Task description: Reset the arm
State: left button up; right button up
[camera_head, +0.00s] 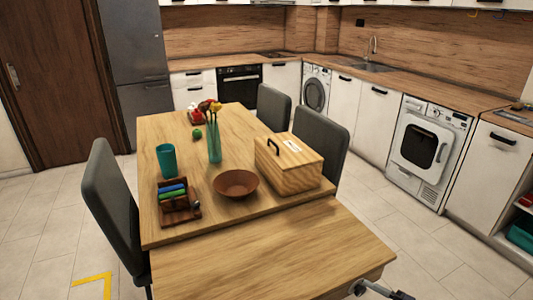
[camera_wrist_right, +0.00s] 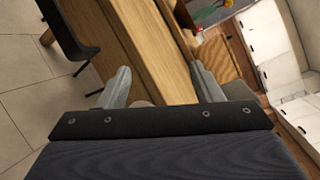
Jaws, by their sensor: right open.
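My right gripper shows in the right wrist view (camera_wrist_right: 162,76), with its two grey fingers spread wide and nothing held between them. Wooden table surface lies beyond the fingers, apart from them. My left arm and gripper do not show in either view.
The near wooden table (camera_head: 262,255) is bare. The table behind it holds a brown bowl (camera_head: 236,184), wooden box (camera_head: 289,163), teal cup (camera_head: 167,160), flower vase (camera_head: 214,148) and small rack (camera_head: 178,211). Grey chairs (camera_head: 112,205) stand alongside. Floor at right is clear.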

jog(key=s+a+r+n+g+h+p, duration=0.1)
jog(key=s+a+r+n+g+h, duration=0.1)
jog(key=s+a+r+n+g, duration=0.45)
jog(key=s+a+r+n+g+h+p, duration=0.1)
jog(key=s+a+r+n+g+h, duration=0.2)
jog(key=s+r, duration=0.65)
jog(key=s+r+n+t+h, duration=0.3)
jog(key=s+r, duration=0.2)
jog(key=r, duration=0.1)
jog(key=shift+s+d+p, duration=0.2)
jog(key=shift+d+p, duration=0.15)
jog(key=shift+p, duration=0.05)
dwell(3.8)
